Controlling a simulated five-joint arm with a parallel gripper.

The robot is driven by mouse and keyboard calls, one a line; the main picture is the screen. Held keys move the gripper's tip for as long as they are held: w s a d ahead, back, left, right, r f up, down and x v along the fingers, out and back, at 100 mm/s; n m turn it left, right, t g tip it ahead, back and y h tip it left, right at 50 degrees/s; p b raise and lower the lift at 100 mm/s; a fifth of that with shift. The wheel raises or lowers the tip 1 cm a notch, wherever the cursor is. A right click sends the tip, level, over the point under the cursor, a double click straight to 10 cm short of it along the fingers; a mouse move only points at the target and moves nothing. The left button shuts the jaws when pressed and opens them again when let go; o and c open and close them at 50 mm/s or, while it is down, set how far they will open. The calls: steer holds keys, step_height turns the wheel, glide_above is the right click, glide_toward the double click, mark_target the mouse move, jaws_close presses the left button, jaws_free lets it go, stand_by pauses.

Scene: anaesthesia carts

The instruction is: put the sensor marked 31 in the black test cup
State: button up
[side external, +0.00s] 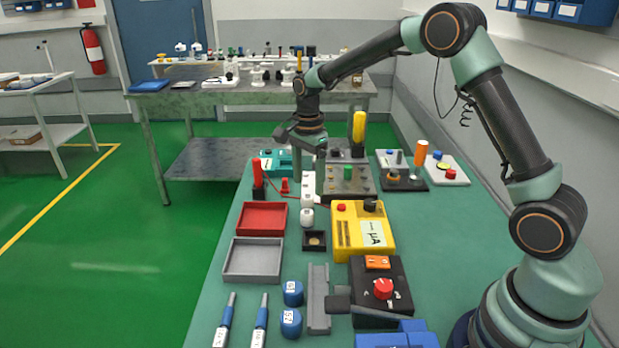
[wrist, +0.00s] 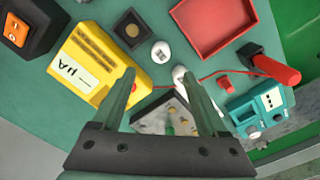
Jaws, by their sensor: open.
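My gripper (side external: 308,186) is open, pointing down over the far middle of the green bench; its two fingers also show in the wrist view (wrist: 157,82). A white rounded sensor (side external: 307,217) stands just in front of the fingers and shows in the wrist view (wrist: 160,51) with small dark marks. Another white piece (wrist: 180,76) lies beside the right finger in the wrist view, partly hidden by it. I cannot read 31 on either. The black square test cup (side external: 304,241), with a brownish centre, sits nearer the camera; it also shows in the wrist view (wrist: 122,21).
A yellow meter (side external: 348,238) stands right of the cup, red (side external: 262,219) and grey (side external: 252,259) trays left. A dark box with coloured knobs (side external: 347,183) is beside the gripper. Two blue labelled cylinders (side external: 293,293) stand in front.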

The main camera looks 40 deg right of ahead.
mark_target(308, 211)
step_height(308, 211, down, 9)
steer(key=shift+r, duration=0.15)
stand_by(0.4)
jaws_close()
